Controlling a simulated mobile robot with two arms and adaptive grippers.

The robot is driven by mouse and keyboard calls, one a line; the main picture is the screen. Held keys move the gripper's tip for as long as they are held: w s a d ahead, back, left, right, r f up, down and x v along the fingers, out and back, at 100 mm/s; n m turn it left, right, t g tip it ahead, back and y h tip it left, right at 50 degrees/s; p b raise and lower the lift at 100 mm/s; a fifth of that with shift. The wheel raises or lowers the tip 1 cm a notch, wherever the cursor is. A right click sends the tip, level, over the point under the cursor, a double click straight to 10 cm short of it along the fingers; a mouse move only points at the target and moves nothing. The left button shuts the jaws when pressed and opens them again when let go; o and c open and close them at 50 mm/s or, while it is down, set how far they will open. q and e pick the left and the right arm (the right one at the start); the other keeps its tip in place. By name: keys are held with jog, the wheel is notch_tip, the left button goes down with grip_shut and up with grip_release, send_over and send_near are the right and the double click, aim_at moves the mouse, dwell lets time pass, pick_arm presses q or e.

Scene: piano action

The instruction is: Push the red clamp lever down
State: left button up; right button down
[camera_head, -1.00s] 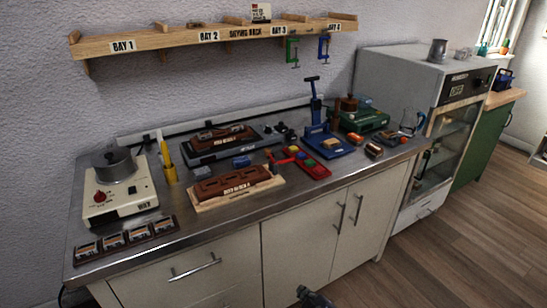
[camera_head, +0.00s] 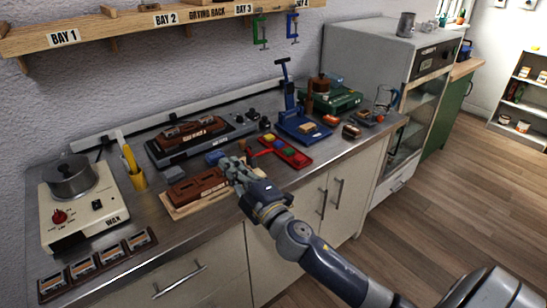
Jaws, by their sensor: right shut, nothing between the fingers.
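The red clamp lever (camera_head: 262,153) appears as a small red bar beside the right end of the brown block on the wooden base, close to the red tray. My right gripper (camera_head: 229,165) is shut and empty. Its fingertips are over the right end of the brown block (camera_head: 192,187), just left of the lever. Whether the fingers touch the lever or the block cannot be told. The gripper hides part of the block's right end. My left gripper is out of view.
A red tray (camera_head: 304,162) with coloured pieces lies right of the gripper. A blue press (camera_head: 290,117) stands behind it. A wax heater with a pot (camera_head: 70,180) and a yellow holder (camera_head: 137,179) stand left. The counter's front edge runs below my arm.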

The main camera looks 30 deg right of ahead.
jog(key=w+a+r+n+g+y, duration=0.25)
jog(key=n+y, duration=0.25)
jog(key=n, duration=0.3)
jog(key=w+a+r+n+g+y, duration=0.1)
jog(key=a+r+n+g+y, duration=0.1)
jog(key=a+n+y, duration=0.45)
jog(key=d+f+n+g+h, duration=0.3)
jog(key=d+h, duration=0.3)
jog(key=d, duration=0.8)
jog(key=d+f+n+g+h, duration=0.3)
jog(key=d+g+h, duration=0.3)
jog(key=d, duration=0.8)
jog(key=shift+d+f+n, duration=0.3)
jog(key=shift+n, duration=0.05)
jog(key=shift+w+f+g+h, duration=0.1)
jog(key=shift+g+h, duration=0.15)
jog(key=p+x, duration=0.2)
jog(key=x, duration=0.8)
